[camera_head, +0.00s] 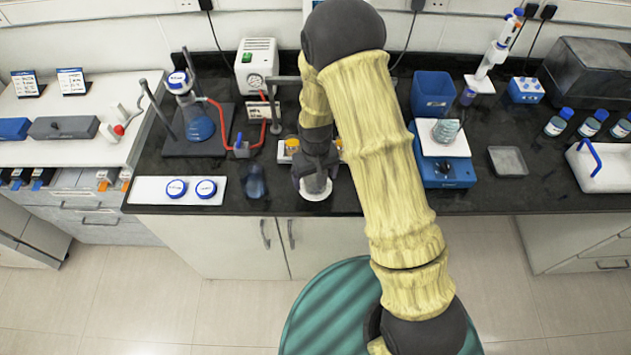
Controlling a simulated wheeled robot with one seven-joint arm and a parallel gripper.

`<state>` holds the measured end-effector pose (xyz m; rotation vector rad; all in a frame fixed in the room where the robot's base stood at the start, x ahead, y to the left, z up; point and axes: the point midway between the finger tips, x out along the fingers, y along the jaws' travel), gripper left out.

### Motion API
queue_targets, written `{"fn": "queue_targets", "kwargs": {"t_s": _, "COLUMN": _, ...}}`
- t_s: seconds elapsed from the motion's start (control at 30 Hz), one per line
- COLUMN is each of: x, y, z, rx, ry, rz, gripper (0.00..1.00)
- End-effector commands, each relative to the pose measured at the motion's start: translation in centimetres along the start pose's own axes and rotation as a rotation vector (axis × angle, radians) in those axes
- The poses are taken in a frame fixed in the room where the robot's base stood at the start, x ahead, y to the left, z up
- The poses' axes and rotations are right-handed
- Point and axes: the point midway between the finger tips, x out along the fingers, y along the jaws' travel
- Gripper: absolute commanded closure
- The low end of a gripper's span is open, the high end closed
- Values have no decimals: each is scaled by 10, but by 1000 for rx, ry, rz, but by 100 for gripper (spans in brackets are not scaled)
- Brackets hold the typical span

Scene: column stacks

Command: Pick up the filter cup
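A small grey translucent cup (316,188), which looks like the filter cup, stands on a round white base near the front edge of the black bench. My gripper (316,174) points down directly over it from the camera head view, with its dark fingers around the cup's upper part. The fingers and my arm hide the top of the cup. I cannot tell whether the fingers touch it or are closed on it.
A dark blue glass piece (255,181) and a white tray with two blue-rimmed discs (166,190) stand left. A flask on a stand (199,127) with red tubing is behind them.

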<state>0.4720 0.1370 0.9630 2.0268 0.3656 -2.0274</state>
Motion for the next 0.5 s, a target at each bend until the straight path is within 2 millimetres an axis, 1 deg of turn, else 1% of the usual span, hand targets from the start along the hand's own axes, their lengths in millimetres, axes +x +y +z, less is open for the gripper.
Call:
{"fn": "queue_targets", "kwargs": {"t_s": 0.03, "x": 0, "y": 0, "z": 0, "rx": 0, "ry": 0, "rz": 0, "gripper": 22}}
{"fn": "queue_targets", "kwargs": {"t_s": 0.23, "x": 0, "y": 0, "z": 0, "rx": 0, "ry": 0, "rz": 0, "gripper": 62}}
{"fn": "queue_targets", "kwargs": {"t_s": 0.5, "x": 0, "y": 1, "z": 0, "rx": 2, "ry": 0, "rz": 0, "gripper": 63}}
